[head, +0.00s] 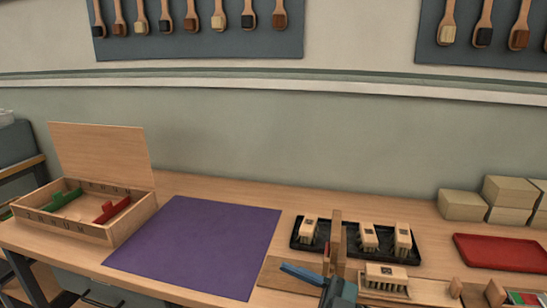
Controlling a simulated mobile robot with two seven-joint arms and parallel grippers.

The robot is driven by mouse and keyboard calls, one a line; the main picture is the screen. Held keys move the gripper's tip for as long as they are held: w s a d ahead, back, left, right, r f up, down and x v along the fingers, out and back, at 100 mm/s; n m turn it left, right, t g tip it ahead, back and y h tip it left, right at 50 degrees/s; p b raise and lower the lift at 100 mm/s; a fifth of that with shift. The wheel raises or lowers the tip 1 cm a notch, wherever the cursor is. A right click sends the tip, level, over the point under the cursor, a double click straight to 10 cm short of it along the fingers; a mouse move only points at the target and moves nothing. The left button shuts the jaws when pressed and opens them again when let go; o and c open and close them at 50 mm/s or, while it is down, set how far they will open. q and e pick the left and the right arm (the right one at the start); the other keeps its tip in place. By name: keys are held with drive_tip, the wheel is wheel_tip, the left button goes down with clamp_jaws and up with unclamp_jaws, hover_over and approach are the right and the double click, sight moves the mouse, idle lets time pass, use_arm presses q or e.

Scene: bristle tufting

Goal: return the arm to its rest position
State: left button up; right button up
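No arm or gripper of mine that I can make out is in the head view. At the bottom middle, a wooden fixture (337,243) with an upright post stands on the bench. A blue-grey part with a blue lever (302,274) is beside it, cut off by the lower edge of the picture. A brush block with dark bristles (386,274) sits just right of it.
A black tray (342,258) holds several brush blocks. A purple mat (195,246) lies bare at left centre. An open wooden box (107,234) holds green and red pieces. A red tray (503,252) and stacked tan boxes (462,205) stand right. Brushes hang on wall boards.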

drive_tip(key=d+f+m+t+h, duration=0.7)
drive_tip(key=f+m+t+h, duration=0.4)
drive_tip(key=m, duration=0.3)
use_arm(q)
drive_tip(key=shift+s+a+p, duration=0.3)
drive_tip(key=shift+a+p, duration=0.05)
drive_tip(key=shift+p, duration=0.35)
use_arm(e)
drive_tip(key=s+d+f+m+g+h, duration=0.1)
drive_tip(key=s+d+f+g+h, duration=0.1)
drive_tip(key=s+f, duration=0.4)
drive_tip(key=s+d+f+m+g+h, duration=0.1)
drive_tip(key=s+d+f+g+h, duration=0.2)
drive_tip(key=s+f, duration=0.3)
drive_tip(key=shift+f+g+h, duration=0.7)
drive_tip(key=shift+f, duration=0.15)
use_arm(q)
drive_tip(key=shift+r, duration=0.15)
use_arm(e)
drive_tip(key=shift+s, duration=0.1)
